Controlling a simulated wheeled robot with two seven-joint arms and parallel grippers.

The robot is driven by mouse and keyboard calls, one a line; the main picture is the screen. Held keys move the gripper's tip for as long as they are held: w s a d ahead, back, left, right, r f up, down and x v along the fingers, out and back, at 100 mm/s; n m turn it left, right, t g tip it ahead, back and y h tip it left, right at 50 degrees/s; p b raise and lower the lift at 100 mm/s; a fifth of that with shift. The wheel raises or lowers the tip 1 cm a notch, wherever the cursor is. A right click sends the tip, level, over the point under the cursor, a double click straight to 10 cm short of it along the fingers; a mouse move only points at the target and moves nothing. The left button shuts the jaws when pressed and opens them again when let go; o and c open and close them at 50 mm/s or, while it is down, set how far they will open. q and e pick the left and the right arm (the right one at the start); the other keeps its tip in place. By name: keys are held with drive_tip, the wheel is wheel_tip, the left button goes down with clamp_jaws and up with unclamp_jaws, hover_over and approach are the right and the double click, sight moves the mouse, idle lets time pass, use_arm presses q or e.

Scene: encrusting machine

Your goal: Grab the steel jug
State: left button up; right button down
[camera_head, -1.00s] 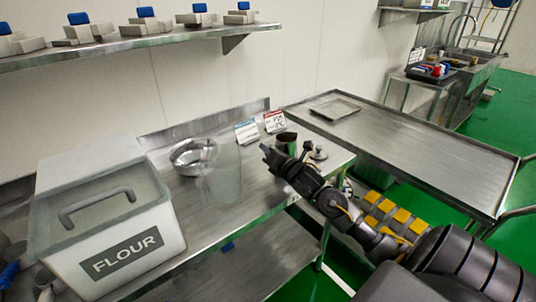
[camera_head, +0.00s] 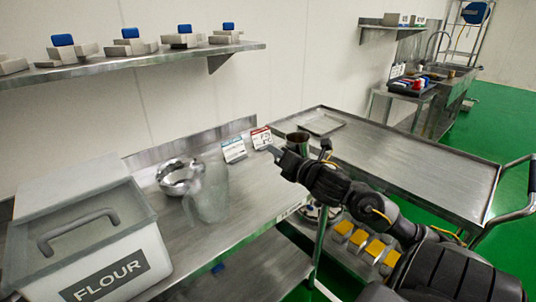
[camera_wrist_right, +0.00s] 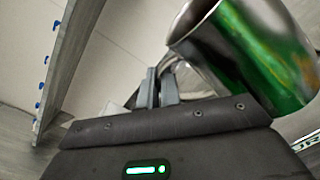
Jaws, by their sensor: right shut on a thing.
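The steel jug (camera_head: 298,140) shows in the head view just behind my right gripper (camera_head: 277,154), which partly hides it. In the right wrist view the shiny jug (camera_wrist_right: 245,50) fills the upper right, tilted in the picture, with its open rim at the upper left. My right gripper's fingers (camera_wrist_right: 158,88) are shut on the jug's handle there. The jug's base is hidden in the head view, so I cannot tell if it touches the table. My left gripper is not in view.
A clear pitcher (camera_head: 208,192) and a steel bowl (camera_head: 178,178) stand on the steel table, left of my right gripper. A white flour bin (camera_head: 130,262) is at the left. Two small cards (camera_head: 234,150) stand at the back. The right-hand table (camera_head: 410,165) is mostly clear.

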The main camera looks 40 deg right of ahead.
drive_tip(key=shift+s+d+r, duration=0.1)
drive_tip(key=shift+s+r, duration=0.3)
drive_tip(key=shift+s, duration=0.4)
drive_tip(key=shift+s+r, duration=0.35)
drive_tip(key=shift+s, duration=0.5)
drive_tip(key=shift+s+d+r, duration=0.1)
drive_tip(key=shift+s+r, duration=0.3)
drive_tip(key=shift+s, duration=0.4)
